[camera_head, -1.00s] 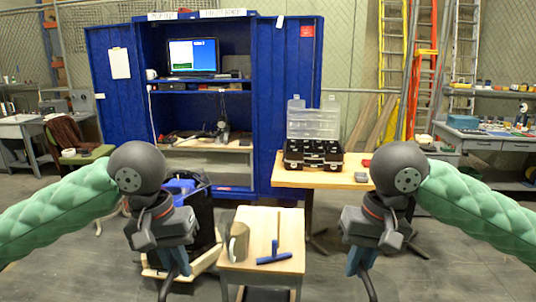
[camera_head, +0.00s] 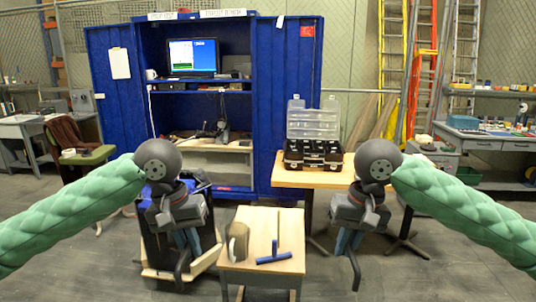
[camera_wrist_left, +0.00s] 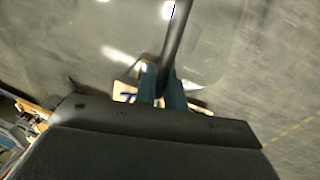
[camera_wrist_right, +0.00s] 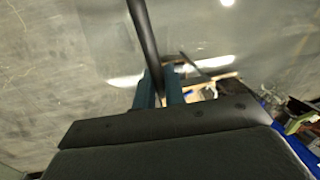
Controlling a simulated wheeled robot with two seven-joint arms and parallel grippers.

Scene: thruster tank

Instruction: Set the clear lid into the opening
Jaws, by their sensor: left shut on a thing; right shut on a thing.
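My left gripper (camera_head: 187,243) is shut on a dark curved handle bar of the clear lid, left of the small wooden table. My right gripper (camera_head: 348,243) is shut on a matching dark bar, right of that table. In the left wrist view, the blue fingers (camera_wrist_left: 163,88) pinch the bar, and the clear lid (camera_wrist_left: 115,52) shows as a see-through sheet with bright reflections. The right wrist view shows the fingers (camera_wrist_right: 160,88) pinching the other bar. The lid's outline is hard to make out in the head view. I cannot make out the opening.
A wooden workbench (camera_head: 290,180) carries an open black case (camera_head: 313,149). A blue cabinet (camera_head: 285,120) stands behind.

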